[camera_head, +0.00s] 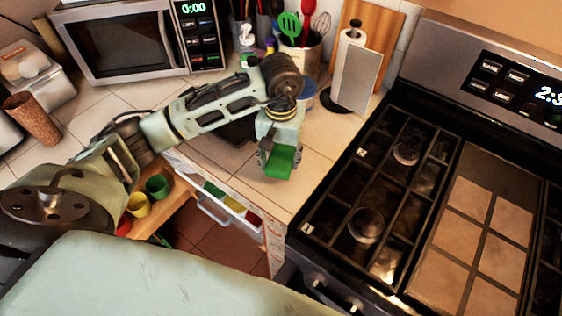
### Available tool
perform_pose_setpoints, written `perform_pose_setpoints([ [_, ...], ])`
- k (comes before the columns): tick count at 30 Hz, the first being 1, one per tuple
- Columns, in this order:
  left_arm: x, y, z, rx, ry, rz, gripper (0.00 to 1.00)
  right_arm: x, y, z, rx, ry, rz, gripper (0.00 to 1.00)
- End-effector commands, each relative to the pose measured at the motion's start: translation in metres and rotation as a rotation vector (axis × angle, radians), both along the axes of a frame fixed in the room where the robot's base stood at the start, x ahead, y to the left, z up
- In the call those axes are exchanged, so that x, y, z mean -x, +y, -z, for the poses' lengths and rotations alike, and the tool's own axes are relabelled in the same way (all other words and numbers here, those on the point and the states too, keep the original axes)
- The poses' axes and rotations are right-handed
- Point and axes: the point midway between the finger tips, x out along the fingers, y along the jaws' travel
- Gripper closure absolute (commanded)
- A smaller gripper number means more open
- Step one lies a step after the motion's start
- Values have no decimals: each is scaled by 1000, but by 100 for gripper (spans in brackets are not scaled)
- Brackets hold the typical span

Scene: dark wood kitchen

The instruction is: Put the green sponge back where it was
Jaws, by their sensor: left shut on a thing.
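The green sponge (283,161) is a small green block in my left gripper (282,165), near the middle of the camera_head view. The left gripper points down and is shut on the sponge, over the tiled counter (262,190) near its front edge. I cannot tell how far the sponge is above the counter. My left arm comes in from the left and hides part of the counter behind it. My right gripper is not in view.
The stove (370,200) stands just right of the gripper. Behind are a paper towel holder (354,73), a utensil pot (300,50) and a microwave (118,40). Below the counter's edge is an open drawer (215,212) with coloured items. Yellow (137,204) and green (157,187) cups stand left.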

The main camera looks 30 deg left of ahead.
Motion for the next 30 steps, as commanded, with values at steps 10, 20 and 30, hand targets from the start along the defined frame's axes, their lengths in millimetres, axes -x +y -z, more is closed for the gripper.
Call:
perform_pose_setpoints([
  [10,0,0,38,0,1,0,73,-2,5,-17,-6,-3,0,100],
  [20,0,0,42,-1,1,0,73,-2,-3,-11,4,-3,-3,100],
  [30,0,0,41,1,2,0,34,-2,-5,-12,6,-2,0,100],
])
